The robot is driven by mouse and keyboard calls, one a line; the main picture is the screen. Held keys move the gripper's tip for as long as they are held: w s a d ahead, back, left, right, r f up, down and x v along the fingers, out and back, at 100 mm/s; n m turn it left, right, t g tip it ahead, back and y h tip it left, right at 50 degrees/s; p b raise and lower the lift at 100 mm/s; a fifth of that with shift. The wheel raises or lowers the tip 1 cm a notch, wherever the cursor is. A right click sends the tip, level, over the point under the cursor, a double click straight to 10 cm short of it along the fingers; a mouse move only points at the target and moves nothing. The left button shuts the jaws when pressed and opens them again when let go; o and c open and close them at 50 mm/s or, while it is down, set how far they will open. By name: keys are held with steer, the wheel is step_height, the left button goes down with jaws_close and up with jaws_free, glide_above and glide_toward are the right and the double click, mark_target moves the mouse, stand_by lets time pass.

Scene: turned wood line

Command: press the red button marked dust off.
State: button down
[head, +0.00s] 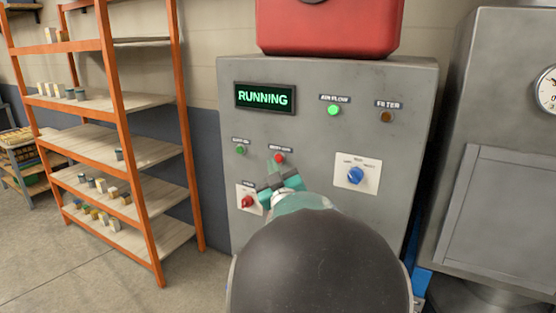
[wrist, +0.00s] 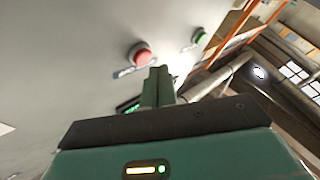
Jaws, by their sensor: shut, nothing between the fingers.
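The red button (head: 279,158) is on the front of a grey control cabinet (head: 310,120), below a label too small to read surely. It also shows in the wrist view as a red dome (wrist: 142,55). My gripper (head: 268,177) is just below the button in the head view, its fingers shut and empty. In the wrist view the shut fingertips (wrist: 158,72) lie close to the red button, beside it in the picture; I cannot tell whether they touch the panel. The display (head: 265,97) reads RUNNING in green.
A green button (head: 241,150) is left of the red one. A blue knob (head: 355,175) and a red switch (head: 248,201) are lower on the panel. A lit green airflow lamp (head: 334,110) and dark filter lamp (head: 386,117) are above. An orange shelf (head: 112,90) stands left.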

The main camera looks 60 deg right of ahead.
steer(key=shift+d, duration=0.1)
steer(key=shift+d, duration=0.3)
steer(key=shift+w+d, duration=0.1)
steer(key=shift+d, duration=0.3)
stand_by(0.6)
steer(key=shift+a, duration=0.8)
steer(key=shift+a, duration=0.1)
steer(key=a, duration=0.4)
steer(key=shift+s+a, duration=0.35)
steer(key=shift+a, duration=0.05)
stand_by(0.8)
